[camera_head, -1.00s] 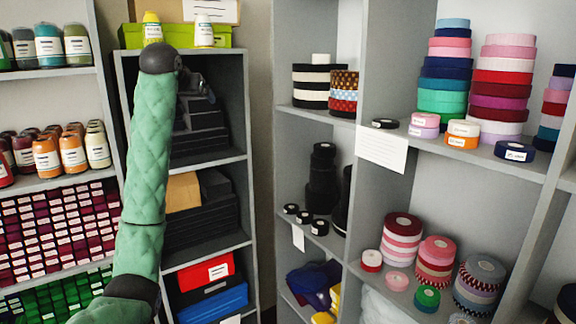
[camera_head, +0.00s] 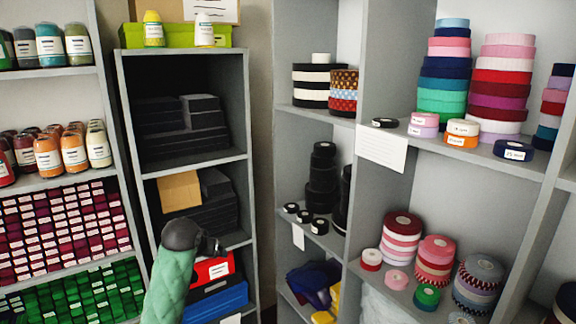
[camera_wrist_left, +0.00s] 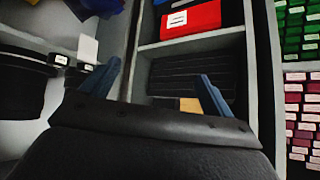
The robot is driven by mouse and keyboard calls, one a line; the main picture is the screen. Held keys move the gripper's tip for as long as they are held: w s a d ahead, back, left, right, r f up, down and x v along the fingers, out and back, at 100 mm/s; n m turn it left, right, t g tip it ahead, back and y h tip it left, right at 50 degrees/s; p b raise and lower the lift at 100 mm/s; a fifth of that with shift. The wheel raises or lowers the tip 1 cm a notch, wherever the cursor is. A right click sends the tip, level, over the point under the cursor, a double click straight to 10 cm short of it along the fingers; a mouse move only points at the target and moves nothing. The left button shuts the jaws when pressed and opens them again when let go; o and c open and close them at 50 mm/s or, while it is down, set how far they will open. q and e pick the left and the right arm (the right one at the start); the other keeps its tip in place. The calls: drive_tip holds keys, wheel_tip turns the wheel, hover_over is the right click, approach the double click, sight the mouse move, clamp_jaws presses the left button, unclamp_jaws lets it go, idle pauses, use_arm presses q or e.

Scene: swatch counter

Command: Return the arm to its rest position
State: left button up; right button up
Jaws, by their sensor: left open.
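My left arm, in a green quilted sleeve (camera_head: 172,285) with a dark wrist, rises from the bottom of the head view, low in front of the narrow shelf unit. My left gripper (camera_head: 214,246) is small and partly hidden behind the wrist there. In the left wrist view, my left gripper (camera_wrist_left: 158,70) shows two blue fingers spread well apart with nothing between them. It is open and empty. My right gripper is not in view.
The narrow grey shelf unit (camera_head: 248,130) holds black boxes (camera_head: 180,128), a red box (camera_head: 212,269) and a blue box (camera_head: 218,302). Yarn bottles (camera_head: 75,152) stand left. Ribbon rolls (camera_head: 503,85) fill the right shelves. A white card (camera_head: 382,148) hangs on a shelf edge.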

use_arm(q)
drive_tip(key=s+d+f+g, duration=0.1)
drive_tip(key=s+f+g, duration=0.1)
drive_tip(key=s+f, duration=1.75)
drive_tip(key=s+d+f+g, duration=0.15)
drive_tip(key=s+f, duration=0.25)
drive_tip(key=s, duration=0.9)
drive_tip(key=s+f+g, duration=0.2)
drive_tip(key=s+f, duration=0.1)
drive_tip(key=s, duration=1.1)
drive_tip(key=s+f+b+x, duration=0.1)
drive_tip(key=s+x, duration=0.1)
drive_tip(key=x, duration=1.1)
drive_tip(key=s+d+b+x, duration=0.1)
drive_tip(key=s+x, duration=0.2)
drive_tip(key=x, duration=1)
drive_tip(key=s+f+b, duration=0.1)
drive_tip(key=s+f, duration=0.3)
drive_tip(key=f, duration=0.9)
drive_tip(key=s+f+g+b, duration=0.1)
drive_tip(key=s+f, duration=0.3)
drive_tip(key=f, duration=0.9)
drive_tip(key=shift+f+m, duration=0.2)
drive_tip(key=shift+m, duration=0.2)
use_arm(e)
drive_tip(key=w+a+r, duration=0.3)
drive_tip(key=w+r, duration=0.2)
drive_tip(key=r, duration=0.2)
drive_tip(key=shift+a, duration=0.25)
